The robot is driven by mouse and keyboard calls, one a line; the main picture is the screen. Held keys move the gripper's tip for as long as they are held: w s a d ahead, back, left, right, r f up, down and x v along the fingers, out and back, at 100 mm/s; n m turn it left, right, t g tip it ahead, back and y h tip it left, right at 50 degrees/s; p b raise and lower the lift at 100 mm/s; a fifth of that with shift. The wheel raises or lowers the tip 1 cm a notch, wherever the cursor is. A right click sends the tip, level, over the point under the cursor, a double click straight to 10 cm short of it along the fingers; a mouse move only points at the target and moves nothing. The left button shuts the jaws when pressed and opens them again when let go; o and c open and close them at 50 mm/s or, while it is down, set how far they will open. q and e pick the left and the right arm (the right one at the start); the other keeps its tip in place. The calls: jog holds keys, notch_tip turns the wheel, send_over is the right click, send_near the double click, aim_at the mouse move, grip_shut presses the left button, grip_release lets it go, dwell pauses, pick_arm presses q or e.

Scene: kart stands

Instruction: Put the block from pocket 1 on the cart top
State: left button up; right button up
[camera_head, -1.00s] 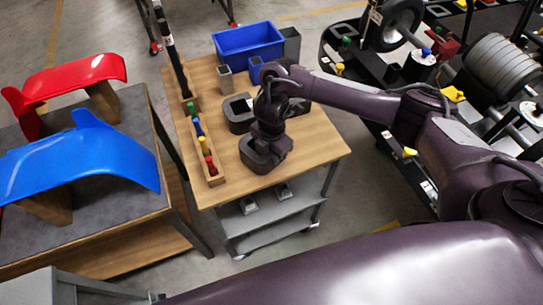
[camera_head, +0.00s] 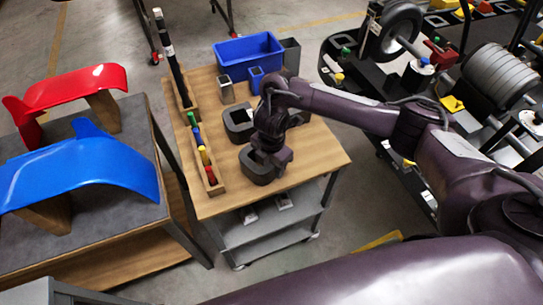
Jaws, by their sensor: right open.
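The cart (camera_head: 235,207) has a wooden top and grey shelves below and stands in the middle. A dark grey block with a hollow middle (camera_head: 257,173) is on the cart top near its front. My right gripper (camera_head: 268,150) points down right over this block with its jaws open; the fingertips are largely hidden, and I cannot tell whether they touch it. Another dark grey hollow block (camera_head: 237,124) is just behind it on the top. Dark parts farther right are partly covered by my right arm. I cannot make out which place is pocket 1. My left gripper is out of view.
A blue bin (camera_head: 247,57) and small grey and blue cups stand at the cart's back. A wooden rack (camera_head: 215,188) with coloured pegs lines its left side. A table with red and blue panels (camera_head: 85,172) is left; a dark rack with weights (camera_head: 500,72) is right.

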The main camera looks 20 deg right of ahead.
notch_tip(320, 180, up, 12)
jog(key=p, duration=0.2)
jog(key=shift+p, duration=0.4)
